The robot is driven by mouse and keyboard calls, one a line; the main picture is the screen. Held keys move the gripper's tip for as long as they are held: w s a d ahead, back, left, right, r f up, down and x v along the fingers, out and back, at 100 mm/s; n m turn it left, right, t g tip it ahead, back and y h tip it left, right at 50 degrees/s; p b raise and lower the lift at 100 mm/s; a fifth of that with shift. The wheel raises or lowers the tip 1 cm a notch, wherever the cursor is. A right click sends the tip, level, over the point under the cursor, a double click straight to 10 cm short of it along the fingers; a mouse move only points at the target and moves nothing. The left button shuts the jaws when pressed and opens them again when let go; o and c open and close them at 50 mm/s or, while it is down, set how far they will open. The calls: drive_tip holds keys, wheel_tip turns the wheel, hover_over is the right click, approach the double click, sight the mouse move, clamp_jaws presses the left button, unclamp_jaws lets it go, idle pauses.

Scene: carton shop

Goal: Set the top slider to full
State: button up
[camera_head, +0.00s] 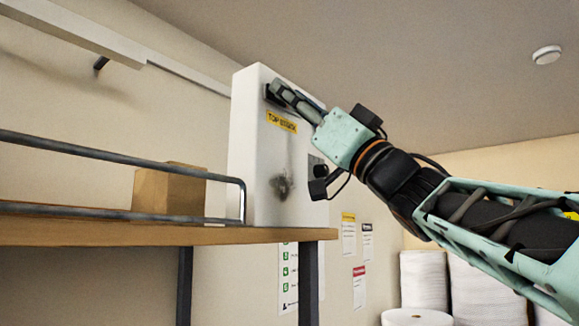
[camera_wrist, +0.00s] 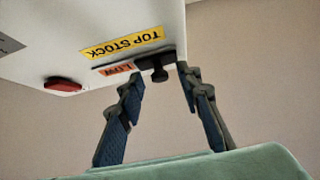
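A white cabinet (camera_head: 246,130) carries a yellow label reading TOP STOCK (camera_head: 282,122), which shows upside down in the wrist view (camera_wrist: 125,43). Beside the label is a dark slider slot, with a black slider knob (camera_wrist: 158,70) and an orange LOW mark (camera_wrist: 117,69). My gripper (camera_wrist: 161,75) is open at the slider, with one fingertip to each side of the knob and gaps between. Whether a fingertip touches the cabinet is unclear. In the head view my gripper (camera_head: 277,91) reaches the cabinet's upper part and hides much of the slider.
A red button (camera_wrist: 63,84) sits on the cabinet face. A wooden shelf (camera_head: 150,233) with a metal rail and a cardboard box (camera_head: 168,190) stands left of the cabinet. White rolls (camera_head: 424,281) stand at lower right.

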clamp_jaws()
